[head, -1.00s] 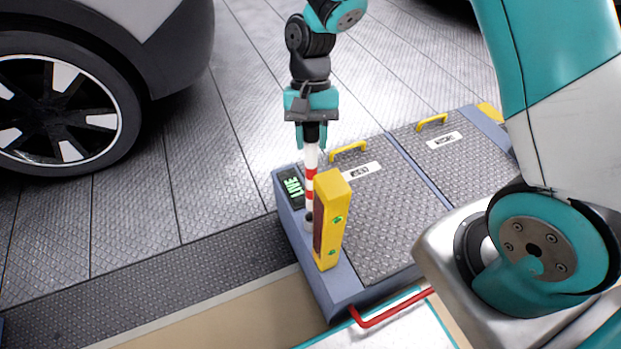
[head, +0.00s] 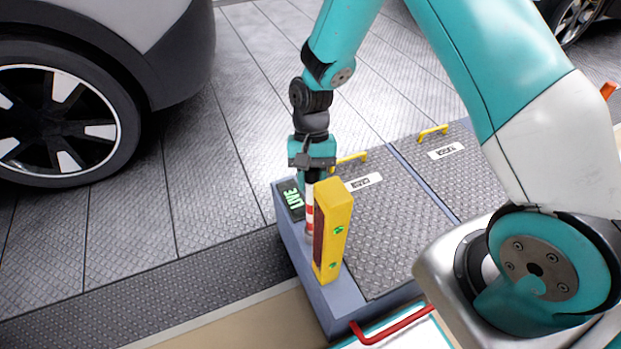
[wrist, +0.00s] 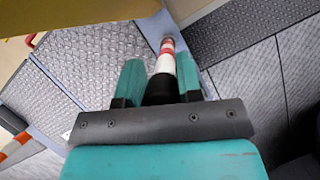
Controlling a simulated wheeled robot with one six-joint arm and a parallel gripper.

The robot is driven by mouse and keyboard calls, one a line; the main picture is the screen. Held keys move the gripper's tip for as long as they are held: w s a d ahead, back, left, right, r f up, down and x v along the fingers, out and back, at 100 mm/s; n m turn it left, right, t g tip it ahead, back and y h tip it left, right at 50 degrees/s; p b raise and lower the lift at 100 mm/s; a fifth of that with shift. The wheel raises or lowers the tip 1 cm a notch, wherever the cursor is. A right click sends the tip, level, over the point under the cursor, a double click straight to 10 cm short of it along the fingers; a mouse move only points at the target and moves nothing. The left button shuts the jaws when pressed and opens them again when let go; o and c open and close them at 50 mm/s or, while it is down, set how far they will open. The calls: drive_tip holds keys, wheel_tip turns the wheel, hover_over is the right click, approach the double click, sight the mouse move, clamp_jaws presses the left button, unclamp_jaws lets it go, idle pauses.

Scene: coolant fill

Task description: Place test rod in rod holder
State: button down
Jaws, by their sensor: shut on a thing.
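The test rod (head: 310,215), banded red and white with a black upper part, stands about upright. My gripper (head: 311,178) is shut on its black upper part. In the wrist view the rod (wrist: 166,64) runs down from between my gripper's two teal fingers (wrist: 160,84). Its lower end meets a small grey collar (head: 309,237) on the blue-grey frame of the low platform, which looks like the rod holder. The rod appears to be partly inside it. The yellow post beside it hides part of the rod and collar.
The yellow post (head: 338,232) with green marks stands close on the right of the rod. A green "LIVE" display (head: 292,198) lies on the left. Plated lids with yellow handles (head: 433,132) and a red bar (head: 392,326) are nearby. A car wheel (head: 60,120) is at left.

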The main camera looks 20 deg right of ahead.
drive_tip(key=c, duration=0.8)
unclamp_jaws()
drive_tip(key=shift+f, duration=0.1)
drive_tip(key=p+v, duration=0.3)
drive_tip(key=v, duration=0.9)
drive_tip(key=s+a+r+n+t+y, duration=0.1)
drive_tip(key=s+a+r+n, duration=0.15)
drive_tip(key=s+r, duration=0.35)
drive_tip(key=s+a+r+n+t, duration=0.1)
drive_tip(key=s+a+r+n, duration=0.15)
drive_tip(key=r, duration=0.45)
drive_tip(key=s+r+n, duration=0.1)
drive_tip(key=s+n, duration=0.1)
drive_tip(key=s, duration=0.2)
drive_tip(key=s+r+n+t+y, duration=0.1)
drive_tip(key=s+r+n, duration=0.1)
drive_tip(key=s, duration=0.2)
drive_tip(key=s+a+r+n+t, duration=0.1)
drive_tip(key=s+r+n, duration=0.1)
drive_tip(key=s, duration=0.3)
drive_tip(key=shift+s+a+n, duration=0.1)
drive_tip(key=shift+n, duration=0.2)
